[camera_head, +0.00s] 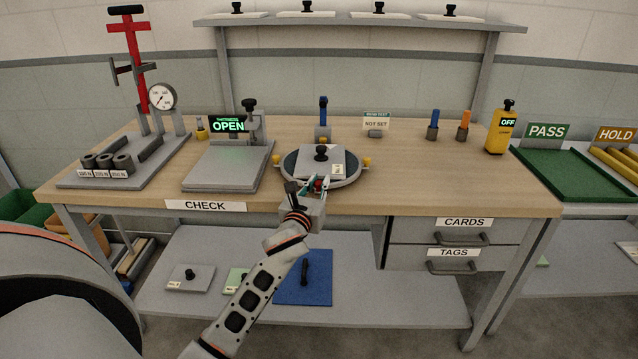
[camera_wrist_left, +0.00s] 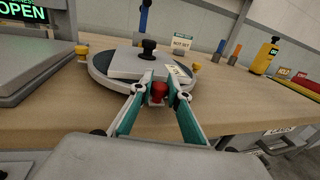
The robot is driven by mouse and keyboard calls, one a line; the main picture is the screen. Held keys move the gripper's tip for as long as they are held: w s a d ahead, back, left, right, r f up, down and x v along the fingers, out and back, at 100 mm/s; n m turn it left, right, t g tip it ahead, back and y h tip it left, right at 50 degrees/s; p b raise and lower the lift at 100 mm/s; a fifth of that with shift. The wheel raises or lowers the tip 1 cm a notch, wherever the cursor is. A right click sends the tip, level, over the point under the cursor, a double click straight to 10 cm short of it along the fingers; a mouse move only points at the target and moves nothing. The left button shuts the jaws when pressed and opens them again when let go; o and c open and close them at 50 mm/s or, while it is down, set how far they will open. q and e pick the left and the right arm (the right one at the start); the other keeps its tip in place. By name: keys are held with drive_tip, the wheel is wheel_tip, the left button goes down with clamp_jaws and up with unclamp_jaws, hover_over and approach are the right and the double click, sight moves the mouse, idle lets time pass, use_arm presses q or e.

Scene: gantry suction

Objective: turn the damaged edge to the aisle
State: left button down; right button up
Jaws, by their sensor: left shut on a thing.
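A round turntable (camera_head: 349,180) with a pale rim and dark top stands on the bench. A square grey plate (camera_head: 306,163) with a black knob (camera_head: 321,152) lies on it, with a cream label (camera_head: 338,169) at its front right corner. Yellow knobs (camera_head: 366,162) sit on the turntable's rim at both sides. My left gripper (camera_head: 317,185) is at the turntable's near edge, its fingers shut on a red knob (camera_wrist_left: 158,92) there. I cannot make out damage on any plate edge. My right gripper is not in view.
A press with an OPEN display (camera_head: 228,125) stands left of the turntable, and a weight stand (camera_head: 135,150) further left. A yellow OFF device (camera_head: 501,131) and a green PASS tray (camera_head: 570,173) are at the right. Bench between turntable and device is mostly clear.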

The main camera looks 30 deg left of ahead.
sight(294, 178)
use_arm(q)
drive_tip(key=shift+s+a+r+h+p, duration=0.15)
drive_tip(key=shift+a+r+h+p, duration=0.1)
drive_tip(key=shift+h+p, duration=0.1)
drive_tip(key=shift+s+a+m+h+p, duration=0.2)
drive_tip(key=shift+a+m+h+p, duration=0.25)
drive_tip(key=shift+m+p, duration=0.15)
drive_tip(key=shift+s+a+f+m+t+h+p, duration=0.15)
drive_tip(key=shift+a+m+t+h+p, duration=0.1)
drive_tip(key=shift+a+m+h, duration=0.25)
drive_tip(key=shift+s+a+m+t+h+p, duration=0.2)
drive_tip(key=shift+a+h+p, duration=0.1)
drive_tip(key=shift+h, duration=0.3)
drive_tip(key=shift+s+a+f+m+h, duration=0.15)
drive_tip(key=shift+a+m+h, duration=0.25)
drive_tip(key=shift+a+h, duration=0.25)
drive_tip(key=shift+s+a+f+m+h+b, duration=0.15)
drive_tip(key=shift+a+m+h+b, duration=0.5)
drive_tip(key=shift+h, duration=0.4)
drive_tip(key=shift+a+m+h+b, duration=0.35)
drive_tip(key=shift+a+h+b, duration=0.1)
drive_tip(key=shift+h+b, duration=0.15)
drive_tip(key=shift+a+r+g+h, duration=0.2)
drive_tip(key=shift+a+g+h, duration=0.05)
drive_tip(key=shift+h, duration=0.05)
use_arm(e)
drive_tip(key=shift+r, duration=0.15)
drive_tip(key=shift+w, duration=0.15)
